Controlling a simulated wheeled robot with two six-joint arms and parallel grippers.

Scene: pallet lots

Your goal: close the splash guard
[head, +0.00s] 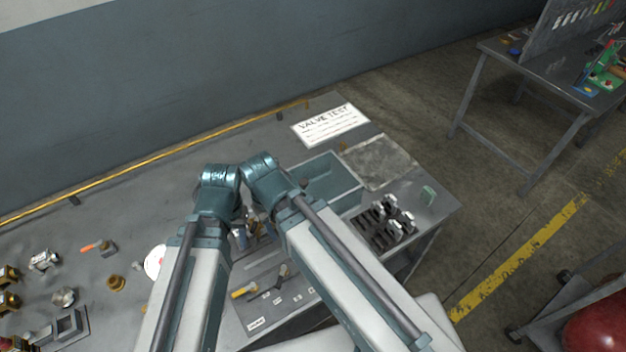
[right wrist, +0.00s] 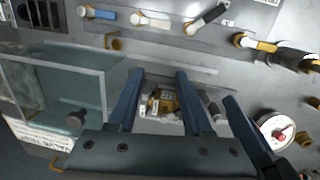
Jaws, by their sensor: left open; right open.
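A blue-green, partly see-through box-like piece (head: 330,180) stands on the bench right of my wrists. In the right wrist view it is at the left (right wrist: 70,85), with a dark knob (right wrist: 76,119) near it. I cannot tell for sure whether this is the splash guard, or how far it stands open. My left gripper (head: 240,235) points down over the bench, mostly hidden by my arms. My right gripper (right wrist: 160,75) is open and empty, with a brass fitting (right wrist: 166,103) showing between its fingers. Its fingertips are hidden in the head view.
A VALVE TEST sign (head: 330,125) lies at the back. A dark rack (head: 383,222) and a grey plate (head: 380,160) are at the right. Handled valves (head: 243,291) line the front, and brass fittings (head: 116,284) lie at the left. My two wrists are close together.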

